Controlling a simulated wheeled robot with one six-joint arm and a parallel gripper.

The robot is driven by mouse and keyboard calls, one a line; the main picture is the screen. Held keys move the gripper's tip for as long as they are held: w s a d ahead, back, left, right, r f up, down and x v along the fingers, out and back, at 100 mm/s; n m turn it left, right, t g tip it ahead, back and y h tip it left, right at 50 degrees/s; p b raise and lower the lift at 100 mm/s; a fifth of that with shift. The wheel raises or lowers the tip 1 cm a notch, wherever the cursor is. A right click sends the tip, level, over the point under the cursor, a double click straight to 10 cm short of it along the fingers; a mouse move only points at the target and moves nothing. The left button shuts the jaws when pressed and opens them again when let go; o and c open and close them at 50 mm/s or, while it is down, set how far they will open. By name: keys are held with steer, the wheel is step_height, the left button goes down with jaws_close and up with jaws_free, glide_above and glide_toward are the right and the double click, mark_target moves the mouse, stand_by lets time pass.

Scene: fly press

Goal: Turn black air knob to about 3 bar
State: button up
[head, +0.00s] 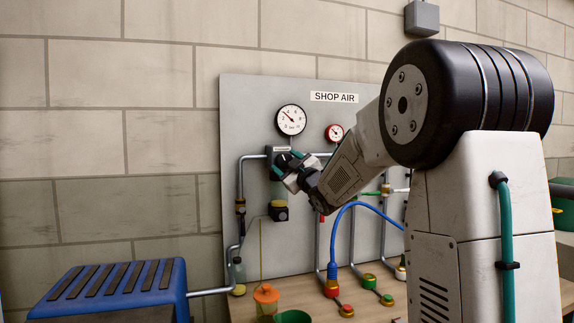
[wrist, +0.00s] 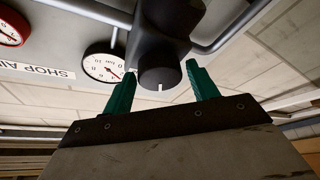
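The black air knob (wrist: 160,76) is round and sits at the end of a dark regulator body (wrist: 165,30). A short white mark shows at its lower edge in the wrist view, which is upside down. My gripper (wrist: 160,68) is open, with one green finger on each side of the knob and visible gaps between; contact does not show. In the head view my gripper (head: 288,165) is at the regulator and largely hides the knob. The white-faced gauge (head: 291,120) is above it, its needle pointing up and left; its exact reading is too small to tell.
A smaller red-rimmed gauge (head: 335,132) is to the right, under the SHOP AIR sign (head: 334,97). Pipes and a blue hose (head: 365,206) run over the grey panel (head: 245,100). A blue slatted box (head: 115,288) and an orange-lidded jar (head: 266,294) stand below.

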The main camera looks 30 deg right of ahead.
steer(key=shift+o, duration=0.3)
steer(key=shift+s, duration=0.1)
steer(key=v, duration=0.7)
steer(key=shift+s+f, duration=0.2)
steer(key=shift+s, duration=0.1)
